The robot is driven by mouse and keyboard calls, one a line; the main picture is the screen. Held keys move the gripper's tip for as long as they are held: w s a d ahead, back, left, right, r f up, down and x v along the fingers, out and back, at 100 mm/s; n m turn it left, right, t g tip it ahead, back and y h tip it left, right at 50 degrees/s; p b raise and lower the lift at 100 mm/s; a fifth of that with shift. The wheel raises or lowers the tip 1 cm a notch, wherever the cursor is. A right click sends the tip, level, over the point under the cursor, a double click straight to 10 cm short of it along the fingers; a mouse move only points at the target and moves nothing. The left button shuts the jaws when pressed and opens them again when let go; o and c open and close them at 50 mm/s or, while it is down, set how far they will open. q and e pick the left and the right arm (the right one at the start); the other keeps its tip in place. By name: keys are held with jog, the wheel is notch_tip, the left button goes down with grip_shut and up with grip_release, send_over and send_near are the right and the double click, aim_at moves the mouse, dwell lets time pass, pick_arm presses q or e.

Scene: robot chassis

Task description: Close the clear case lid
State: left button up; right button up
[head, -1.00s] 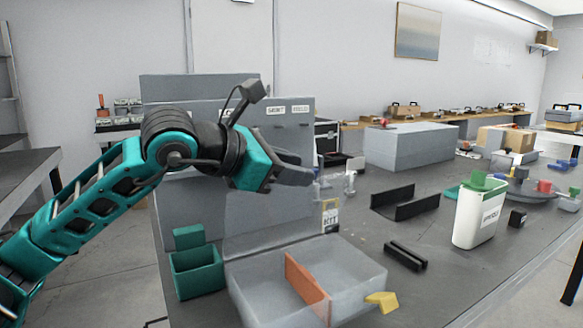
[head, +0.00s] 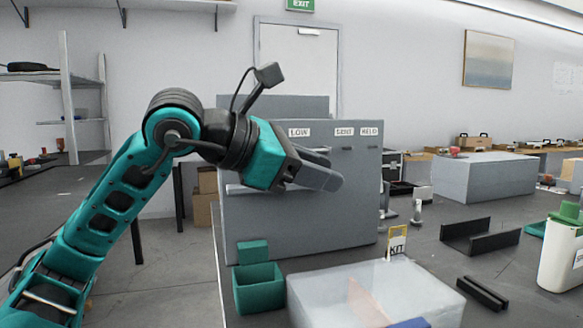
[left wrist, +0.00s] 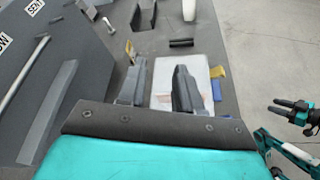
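The clear case (head: 440,312) sits on the grey table at the bottom of the head view. Its whitish see-through lid (head: 340,285) lies flat over it, and an orange divider (head: 368,300) shows faintly through. Whether the lid is fully seated I cannot tell. My left gripper (head: 325,172) is raised behind and above the case, empty, apart from the lid. In the left wrist view its fingers (left wrist: 158,88) are apart, with the case (left wrist: 200,68) below and beyond them. My right gripper (left wrist: 280,112) shows small at the right edge of that view, fingers apart and empty.
A green bin (head: 258,290) stands left of the case. A grey labelled panel (head: 300,225) rises behind it. A KIT card (head: 397,242), black channel (head: 480,236), black bar (head: 482,293) and white container (head: 560,258) stand to the right.

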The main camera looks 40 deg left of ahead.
pick_arm(q)
jog(key=shift+v, duration=2.15)
